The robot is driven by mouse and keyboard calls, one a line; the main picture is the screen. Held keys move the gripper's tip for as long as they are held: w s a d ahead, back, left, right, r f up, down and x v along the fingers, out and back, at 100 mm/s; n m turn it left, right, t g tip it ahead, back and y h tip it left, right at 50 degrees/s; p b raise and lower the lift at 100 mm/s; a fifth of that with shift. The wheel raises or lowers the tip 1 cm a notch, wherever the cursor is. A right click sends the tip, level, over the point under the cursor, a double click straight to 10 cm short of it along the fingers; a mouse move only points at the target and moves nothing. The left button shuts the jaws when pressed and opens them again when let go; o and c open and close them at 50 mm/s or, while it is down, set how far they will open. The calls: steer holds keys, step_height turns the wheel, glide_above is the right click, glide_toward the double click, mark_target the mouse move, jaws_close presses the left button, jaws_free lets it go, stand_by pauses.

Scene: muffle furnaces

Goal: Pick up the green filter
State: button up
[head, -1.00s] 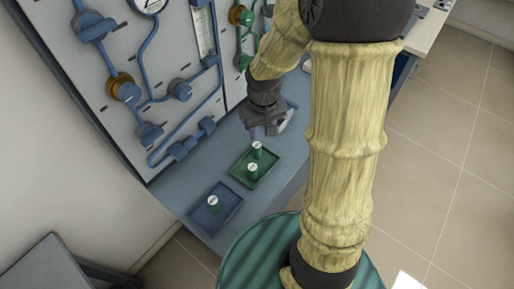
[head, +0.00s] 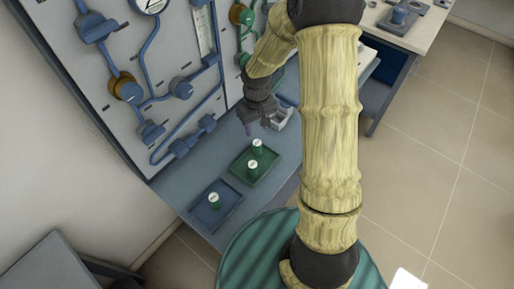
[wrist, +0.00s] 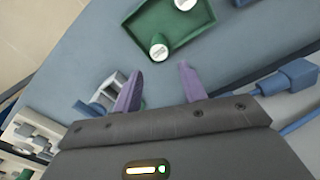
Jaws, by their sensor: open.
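Two green filters with pale round tops stand upright in a green tray (head: 240,172) on the blue-grey bench in the head view. The rear green filter (head: 257,148) is closer to my gripper (head: 252,127) than the front green filter (head: 252,167). My gripper is open and empty, behind and above the tray. In the wrist view, its purple fingers (wrist: 158,76) are spread apart. One green filter (wrist: 160,50) shows just beyond the gap between the fingertips, at the edge of the green tray (wrist: 142,18). The other (wrist: 186,5) is partly cut off at the top edge.
A blue tray (head: 228,213) with a blue filter (head: 214,200) stands in front of the green tray. A panel with blue pipes and valves (head: 180,89) rises along the bench's left side. A pale object (head: 283,117) sits beside my gripper.

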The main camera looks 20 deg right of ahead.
mark_target(257, 149)
step_height(257, 149, down, 7)
steer(key=shift+f, duration=0.55)
steer(key=shift+w+d+f, duration=0.1)
steer(key=shift+w+f, duration=0.05)
steer(key=shift+f, duration=2.45)
steer(key=c, duration=0.8)
steer(key=shift+o, duration=0.2)
steer(key=shift+r, duration=0.15)
step_height(257, 149, up, 10)
steer(key=shift+f, duration=0.1)
